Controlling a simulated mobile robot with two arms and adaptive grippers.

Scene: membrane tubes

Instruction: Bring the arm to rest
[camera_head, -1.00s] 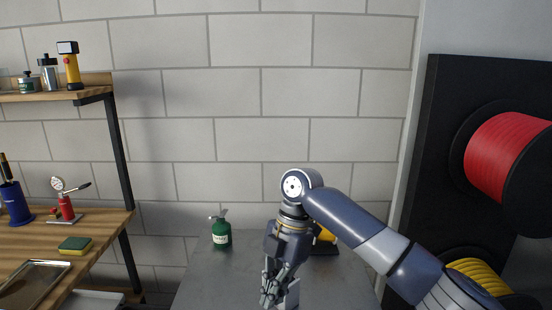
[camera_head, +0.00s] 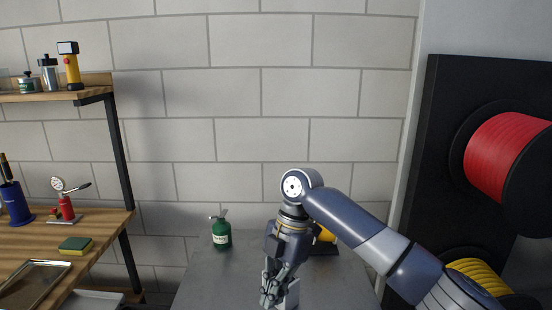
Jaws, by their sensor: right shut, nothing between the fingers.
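My right arm comes in from the lower right and bends down over the grey metal table (camera_head: 215,285). Its gripper (camera_head: 270,297) hangs low, pointing down at the bottom edge of the view. The fingers are shut with nothing between them. A small pale piece shows just behind or beside the fingers; I cannot tell what it is. My left gripper is not in view.
A green bottle (camera_head: 221,235) stands on the table left of my gripper. A yellow and black object (camera_head: 325,241) is partly hidden behind my arm. A wooden bench (camera_head: 100,228) with a sponge (camera_head: 75,245) and metal tray (camera_head: 33,287) is at left. Cable reels (camera_head: 500,155) stand at right.

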